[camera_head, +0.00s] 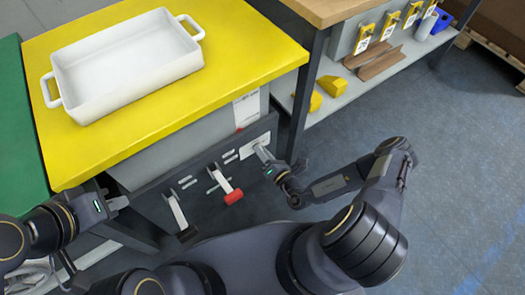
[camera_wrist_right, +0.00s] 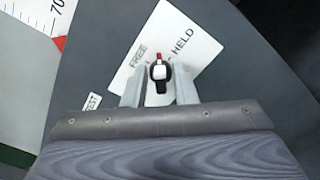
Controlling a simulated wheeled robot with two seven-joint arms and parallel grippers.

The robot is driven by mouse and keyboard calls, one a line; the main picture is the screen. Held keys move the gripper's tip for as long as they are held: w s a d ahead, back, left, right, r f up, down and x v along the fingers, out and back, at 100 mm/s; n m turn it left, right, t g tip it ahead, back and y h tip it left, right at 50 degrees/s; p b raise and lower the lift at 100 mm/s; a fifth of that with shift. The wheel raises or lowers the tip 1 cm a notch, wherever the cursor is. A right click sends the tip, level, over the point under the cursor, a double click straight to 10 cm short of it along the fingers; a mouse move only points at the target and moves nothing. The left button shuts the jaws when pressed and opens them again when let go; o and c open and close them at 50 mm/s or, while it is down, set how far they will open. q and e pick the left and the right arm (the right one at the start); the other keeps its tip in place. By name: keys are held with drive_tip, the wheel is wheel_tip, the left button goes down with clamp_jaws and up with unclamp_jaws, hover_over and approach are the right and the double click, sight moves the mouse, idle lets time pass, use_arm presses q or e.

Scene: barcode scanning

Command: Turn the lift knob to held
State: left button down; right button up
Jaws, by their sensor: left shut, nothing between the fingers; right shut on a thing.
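The lift knob (camera_wrist_right: 159,73) is small and black with a white face and a red tip, on a white label plate (camera_wrist_right: 190,45) marked FREE and HELD. In the right wrist view the red tip points up, between the two words. My right gripper (camera_wrist_right: 159,87) is shut on the knob, one finger on each side. In the head view my right gripper (camera_head: 261,152) is at the right end of the dark front panel (camera_head: 155,192), and it hides the knob there. My left gripper (camera_head: 119,203) is shut and empty near the panel's left end.
A white dish (camera_head: 125,63) sits on the yellow top (camera_head: 235,45) above the panel. A red-ended lever (camera_head: 233,195) and a black-ended lever (camera_head: 187,234) stick out from the panel between my grippers.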

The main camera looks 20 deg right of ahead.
drive_tip(key=shift+f+m, duration=0.15)
drive_tip(key=shift+m, duration=1.75)
drive_tip(key=shift+f+m, duration=0.1)
drive_tip(key=shift+m, duration=1.8)
drive_tip(key=o, duration=0.7)
drive_tip(key=shift+c, duration=0.2)
drive_tip(key=p+v, duration=0.1)
drive_tip(key=v, duration=0.7)
drive_tip(key=shift+w+d+r, duration=0.1)
drive_tip(key=shift+r, duration=0.05)
